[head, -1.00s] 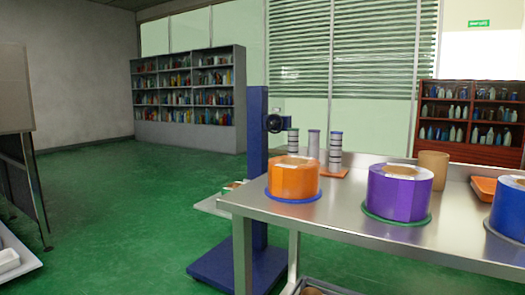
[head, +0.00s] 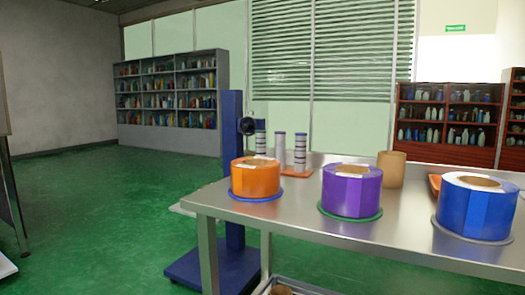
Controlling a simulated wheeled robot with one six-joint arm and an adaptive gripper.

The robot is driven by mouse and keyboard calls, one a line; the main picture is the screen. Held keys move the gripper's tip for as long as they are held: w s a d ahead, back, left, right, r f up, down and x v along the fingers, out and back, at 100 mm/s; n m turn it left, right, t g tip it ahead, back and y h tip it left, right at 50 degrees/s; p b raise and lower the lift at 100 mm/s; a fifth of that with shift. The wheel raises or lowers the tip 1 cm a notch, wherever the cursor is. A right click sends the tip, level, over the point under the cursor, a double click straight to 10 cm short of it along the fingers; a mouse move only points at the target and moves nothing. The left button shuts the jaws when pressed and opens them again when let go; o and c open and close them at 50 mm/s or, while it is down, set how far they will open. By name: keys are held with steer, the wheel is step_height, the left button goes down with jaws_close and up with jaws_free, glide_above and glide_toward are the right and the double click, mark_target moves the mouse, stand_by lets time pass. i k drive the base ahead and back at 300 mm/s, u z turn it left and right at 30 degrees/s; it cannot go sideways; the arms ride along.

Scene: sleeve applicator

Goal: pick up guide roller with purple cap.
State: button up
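Several slim upright rollers stand at the back left of the steel table, on or beside an orange base (head: 296,172). The left roller (head: 260,142) has dark and light bands, and so does the right roller (head: 300,152). The middle roller (head: 281,149) looks plain grey. Their caps are too small to tell a purple one for certain. My gripper is not in view.
The steel table (head: 300,215) carries an orange roll (head: 255,178), a purple roll (head: 351,191), a blue roll (head: 476,206) and a tan cylinder (head: 391,169). A blue post (head: 233,150) stands at its left end. Green floor (head: 90,220) is open at left.

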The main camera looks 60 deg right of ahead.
mark_target(280, 136)
steer(key=i, duration=2.05)
steer(key=z, duration=2.75)
